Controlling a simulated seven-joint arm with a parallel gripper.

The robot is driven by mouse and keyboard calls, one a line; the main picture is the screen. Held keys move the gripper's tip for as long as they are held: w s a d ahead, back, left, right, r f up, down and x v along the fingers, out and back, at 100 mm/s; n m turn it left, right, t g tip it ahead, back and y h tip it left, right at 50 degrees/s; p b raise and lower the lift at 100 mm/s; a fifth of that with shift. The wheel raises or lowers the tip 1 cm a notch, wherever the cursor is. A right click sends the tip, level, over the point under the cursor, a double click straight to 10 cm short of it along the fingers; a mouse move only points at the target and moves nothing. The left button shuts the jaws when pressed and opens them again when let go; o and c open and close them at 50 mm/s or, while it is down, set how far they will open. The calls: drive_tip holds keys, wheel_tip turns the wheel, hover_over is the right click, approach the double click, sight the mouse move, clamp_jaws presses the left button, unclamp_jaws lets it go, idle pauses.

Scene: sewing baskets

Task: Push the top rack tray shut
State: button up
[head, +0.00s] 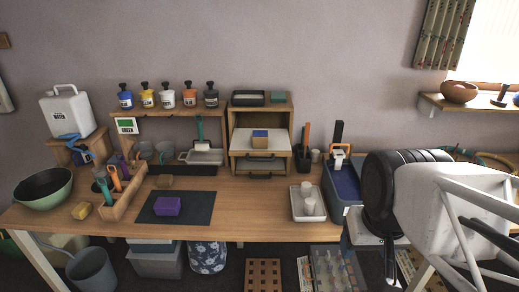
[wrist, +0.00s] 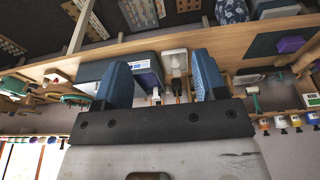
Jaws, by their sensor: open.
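The wooden rack (head: 288,120) stands against the wall at the back of the bench in the head view. Its top rack tray (head: 240,140), pale and flat, sticks out towards the front. A dark handle shows below the tray, with another lower in the rack. My gripper (wrist: 163,80) shows in the wrist view with its two blue fingers wide apart and nothing between them. It is away from the rack, which I cannot make out in the wrist view. In the head view I cannot make out the fingertips.
A white tray with cups (head: 308,214) and a blue bin (head: 344,199) stand right of the rack. A scoop (head: 205,156) lies left of the rack. The bench before the rack is clear.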

drive_tip(key=shift+w+f, duration=0.1)
drive_tip(key=shift+w, duration=0.35)
drive_tip(key=c, duration=0.5)
drive_tip(key=shift+o, duration=0.2)
drive_tip(key=w+a+f+m+t, duration=0.2)
drive_tip(key=w+t, duration=0.1)
drive_tip(key=w, duration=0.7)
drive_tip(key=w+a+f+m+t+y, duration=0.1)
drive_tip(key=w+a+f+m+t, duration=0.15)
drive_tip(key=w, duration=0.65)
drive_tip(key=w+a+f+m+t, duration=0.1)
drive_tip(key=w+m+t, duration=0.15)
drive_tip(key=w, duration=0.75)
drive_tip(key=m+t+y, duration=0.5)
drive_tip(key=t+y, duration=0.2)
drive_tip(key=t, duration=0.1)
approach(261, 160)
drive_tip(key=shift+x, duration=1.35)
drive_tip(key=shift+w, duration=0.15)
drive_tip(key=shift+x, duration=3.75)
